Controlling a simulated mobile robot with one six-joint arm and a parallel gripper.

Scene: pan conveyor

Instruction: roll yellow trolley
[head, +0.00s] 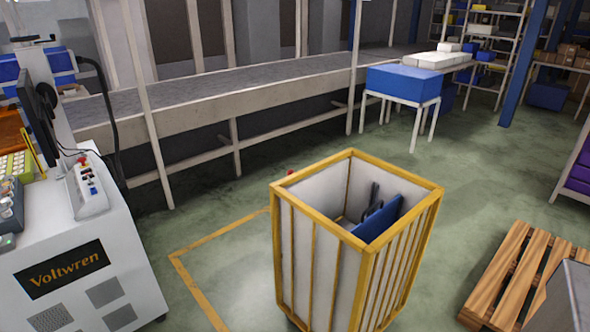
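The yellow trolley (293,256) is a tall open-topped cart with a yellow frame, yellow bars and pale inner walls. It stands upright on the floor at the lower middle of the head view, its base cut off by the bottom edge. Inside it are a blue flat piece (378,217) and some dark items (372,200) that I cannot make out. My gripper is not in view, so I cannot see any contact with the trolley.
A yellow floor outline (204,300) lies left of the trolley. A white Voltwren machine (85,290) stands at left, a wooden pallet (519,262) at right. A long conveyor (225,90) and a table with a blue box (403,82) are behind. Green floor (475,165) is clear behind right.

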